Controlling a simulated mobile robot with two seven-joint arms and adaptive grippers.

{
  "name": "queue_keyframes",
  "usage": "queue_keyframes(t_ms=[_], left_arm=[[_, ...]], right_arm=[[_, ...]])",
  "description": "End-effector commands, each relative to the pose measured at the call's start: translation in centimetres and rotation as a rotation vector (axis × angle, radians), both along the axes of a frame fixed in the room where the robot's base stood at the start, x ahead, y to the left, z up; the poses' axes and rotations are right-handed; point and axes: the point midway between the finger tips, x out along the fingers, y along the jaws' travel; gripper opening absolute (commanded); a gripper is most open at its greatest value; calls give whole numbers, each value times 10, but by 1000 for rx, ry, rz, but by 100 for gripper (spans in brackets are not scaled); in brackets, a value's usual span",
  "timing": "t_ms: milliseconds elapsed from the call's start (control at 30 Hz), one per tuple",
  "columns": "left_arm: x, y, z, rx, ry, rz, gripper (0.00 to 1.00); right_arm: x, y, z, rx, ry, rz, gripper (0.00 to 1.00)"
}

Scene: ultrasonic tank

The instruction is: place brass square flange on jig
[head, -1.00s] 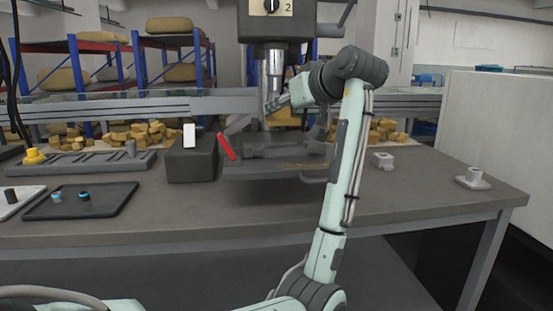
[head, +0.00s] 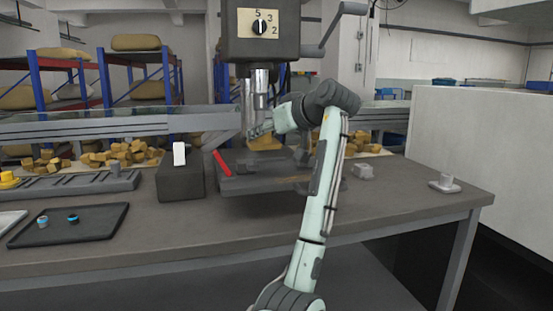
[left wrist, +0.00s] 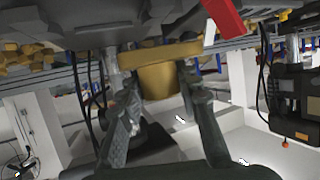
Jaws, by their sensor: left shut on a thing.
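My left gripper (head: 262,132) is in front of the drill press spindle, above the grey press table (head: 235,186). In the left wrist view its two fingers (left wrist: 164,108) are shut on the brass square flange (left wrist: 158,54), which shows a flat plate and a round part between the fingers. In the head view only a bit of the flange (head: 268,143) shows beside the gripper. The wrist view places the flange close to the press table; I cannot tell whether they touch. I cannot make out the jig clearly. My right gripper is not in view.
A red bar (head: 222,163) stands at the table's left edge, next to a dark block (head: 181,183) with a white piece. A black tray (head: 98,226) lies left. Small grey parts (head: 364,171) stand right. The front of the bench (head: 200,235) is clear.

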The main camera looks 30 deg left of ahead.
Motion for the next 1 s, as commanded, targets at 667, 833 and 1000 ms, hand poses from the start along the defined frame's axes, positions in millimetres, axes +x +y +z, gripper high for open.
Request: queue_keyframes(t_ms=[667,833,1000], left_arm=[[56,0,-55,4,-3,1,0],[56,0,-71,4,-7,1,0],[56,0,-70,5,-8,0,0]], right_arm=[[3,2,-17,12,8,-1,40],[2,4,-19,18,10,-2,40],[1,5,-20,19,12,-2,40]])
